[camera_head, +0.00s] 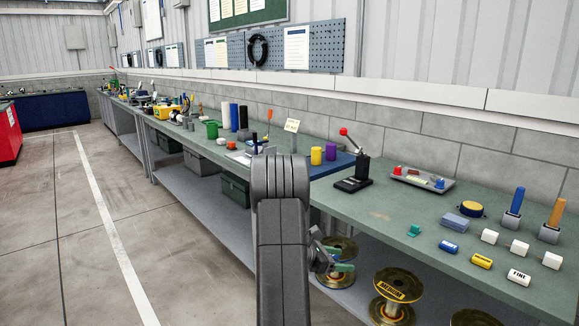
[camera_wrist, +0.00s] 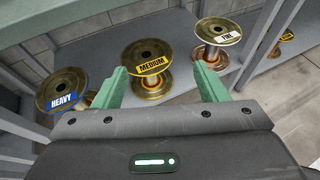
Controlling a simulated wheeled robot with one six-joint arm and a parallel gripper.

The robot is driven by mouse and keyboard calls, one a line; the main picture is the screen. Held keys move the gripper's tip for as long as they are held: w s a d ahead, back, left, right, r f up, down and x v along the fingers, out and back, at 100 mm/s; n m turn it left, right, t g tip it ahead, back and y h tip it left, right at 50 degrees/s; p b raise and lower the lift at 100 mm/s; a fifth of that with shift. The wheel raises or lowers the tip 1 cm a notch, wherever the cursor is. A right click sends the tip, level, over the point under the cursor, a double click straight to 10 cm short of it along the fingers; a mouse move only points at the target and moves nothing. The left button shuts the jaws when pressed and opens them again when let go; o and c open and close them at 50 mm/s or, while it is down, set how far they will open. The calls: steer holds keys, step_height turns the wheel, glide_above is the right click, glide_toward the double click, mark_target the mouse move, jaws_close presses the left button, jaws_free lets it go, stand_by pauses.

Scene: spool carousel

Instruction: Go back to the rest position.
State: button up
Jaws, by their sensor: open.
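My arm reaches out along the bench front in the head view. My gripper (camera_head: 343,260) is at its end, low beside the bench edge, and its green fingers also show in the wrist view (camera_wrist: 160,71). The fingers are apart, with nothing held between them. Brass spools stand below bench level: one labelled HEAVY (camera_wrist: 65,88), one labelled MEDIUM (camera_wrist: 147,54) and one labelled FINE (camera_wrist: 217,31) in the wrist view. The MEDIUM spool lies beyond the gap between the fingers. In the head view a MEDIUM spool (camera_head: 398,282) stands right of my gripper.
The green bench top (camera_head: 385,215) carries a black lever press (camera_head: 355,178), a grey tray (camera_head: 422,181), labelled cylinders including a yellow one (camera_head: 481,261), and two upright handled tools. A grey lower shelf (camera_head: 205,205) runs under the bench. Open concrete floor (camera_head: 190,240) lies to the left.

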steer(key=shift+s+a+f+n+t, duration=0.2)
steer(key=shift+a+f+n+t, duration=0.15)
steer(key=shift+a+f, duration=0.8)
steer(key=shift+s+r, duration=0.1)
